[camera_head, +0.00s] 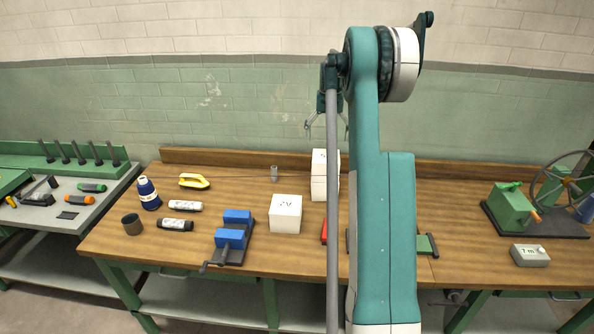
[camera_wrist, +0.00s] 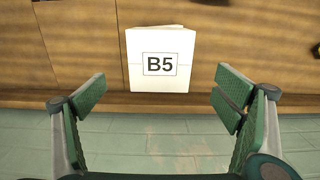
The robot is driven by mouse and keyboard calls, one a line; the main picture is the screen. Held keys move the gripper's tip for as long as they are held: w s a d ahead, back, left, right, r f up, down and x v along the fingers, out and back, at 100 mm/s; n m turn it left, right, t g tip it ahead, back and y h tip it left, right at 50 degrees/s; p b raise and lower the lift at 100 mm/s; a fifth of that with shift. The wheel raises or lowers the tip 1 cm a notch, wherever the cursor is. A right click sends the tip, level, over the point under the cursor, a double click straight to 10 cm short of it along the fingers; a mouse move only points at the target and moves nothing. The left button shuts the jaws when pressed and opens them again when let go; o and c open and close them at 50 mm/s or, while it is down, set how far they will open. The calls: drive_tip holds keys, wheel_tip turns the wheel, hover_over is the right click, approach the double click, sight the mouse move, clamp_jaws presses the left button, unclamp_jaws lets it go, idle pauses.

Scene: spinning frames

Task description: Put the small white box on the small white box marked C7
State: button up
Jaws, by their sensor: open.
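A white box (camera_head: 285,213) stands on the wooden bench in the head view, with a dark marking on top that I cannot read surely. A taller white box (camera_head: 319,175) stands behind it to the right, near the back ledge, partly hidden by my arm. In the wrist view a white box marked B5 (camera_wrist: 160,58) shows beyond the fingers; it may be the taller one. My gripper (camera_head: 327,128) is above and behind the boxes, open and empty. Its two spread green fingers also show in the wrist view (camera_wrist: 160,84). No C7 marking is readable.
A blue vise (camera_head: 234,235), a blue bottle (camera_head: 148,194), a dark cup (camera_head: 132,225) and a yellow tool (camera_head: 193,181) are on the left. A green wheeled machine (camera_head: 515,207) and a grey timer (camera_head: 530,256) are on the right. Bench right of my arm is mostly clear.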

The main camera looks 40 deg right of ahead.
drive_tip(key=s+a+r+n+t, duration=0.15)
drive_tip(key=a+r, duration=0.35)
drive_tip(key=a, duration=0.5)
drive_tip(key=s+a+r+n+h, duration=0.15)
drive_tip(key=a+r, duration=0.25)
drive_tip(key=a, duration=0.5)
drive_tip(key=s+a+r+t+y, duration=0.15)
drive_tip(key=a+r, duration=0.35)
drive_tip(key=a, duration=0.5)
drive_tip(key=s+a+n+t+h, duration=0.1)
drive_tip(key=s+a+n, duration=0.1)
drive_tip(key=s+a, duration=0.85)
drive_tip(key=s+a+n+t, duration=0.15)
drive_tip(key=s+a, duration=0.55)
drive_tip(key=a, duration=0.7)
drive_tip(key=s+a+f+n+t, duration=0.1)
drive_tip(key=s+a+f, duration=0.3)
drive_tip(key=s+a, duration=0.1)
drive_tip(key=s+a+f+n+y, duration=0.1)
drive_tip(key=s+a+f, duration=0.2)
drive_tip(key=s+a, duration=0.2)
drive_tip(key=s, duration=0.3)
drive_tip(key=shift+s+f+t, duration=0.2)
drive_tip(key=shift+f+t, duration=0.15)
